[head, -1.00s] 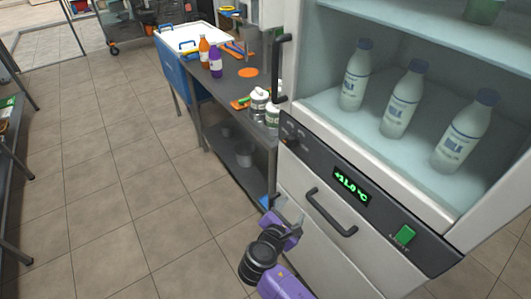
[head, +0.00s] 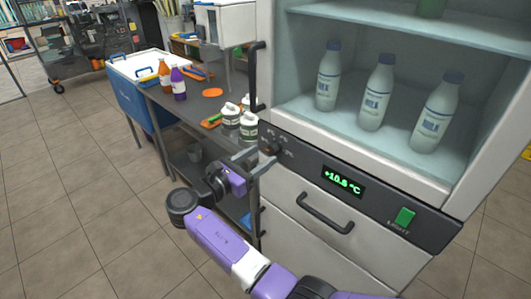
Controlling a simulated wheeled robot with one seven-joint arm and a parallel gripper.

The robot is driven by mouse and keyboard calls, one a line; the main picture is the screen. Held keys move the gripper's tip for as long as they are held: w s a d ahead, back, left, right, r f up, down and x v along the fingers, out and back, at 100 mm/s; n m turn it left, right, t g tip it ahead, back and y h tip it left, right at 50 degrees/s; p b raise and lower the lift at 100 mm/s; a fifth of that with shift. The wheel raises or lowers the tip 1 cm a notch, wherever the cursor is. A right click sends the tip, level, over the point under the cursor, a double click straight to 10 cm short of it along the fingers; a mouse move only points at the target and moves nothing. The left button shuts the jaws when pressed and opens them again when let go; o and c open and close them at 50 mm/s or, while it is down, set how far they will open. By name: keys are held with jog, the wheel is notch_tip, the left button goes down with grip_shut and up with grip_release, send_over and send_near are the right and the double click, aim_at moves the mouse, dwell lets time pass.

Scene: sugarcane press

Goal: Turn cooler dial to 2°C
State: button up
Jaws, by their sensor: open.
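The cooler (head: 390,270) is a white cabinet with a dark control panel (head: 310,170). The small dark dial (head: 270,147) sits at the panel's left end, with faint marks around it that are too small to read. The green display (head: 343,182) reads about +10.8 °C; its last digit is hard to read. My gripper (head: 257,159) is open, with its grey fingers close to the dial at its lower left. I cannot tell whether they touch the dial or stand around it. The dial's pointer setting is not clear.
A green light switch (head: 404,217) is at the panel's right. A drawer handle (head: 325,213) juts out below, and a door handle (head: 258,75) above. Bottles (head: 374,95) stand inside the cooler. A cluttered grey table (head: 185,108) stands left; floor (head: 80,200) is clear.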

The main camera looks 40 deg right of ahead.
aim_at(270, 150)
jog(key=shift+d, duration=1.55)
jog(key=shift+c, duration=0.2)
grip_shut()
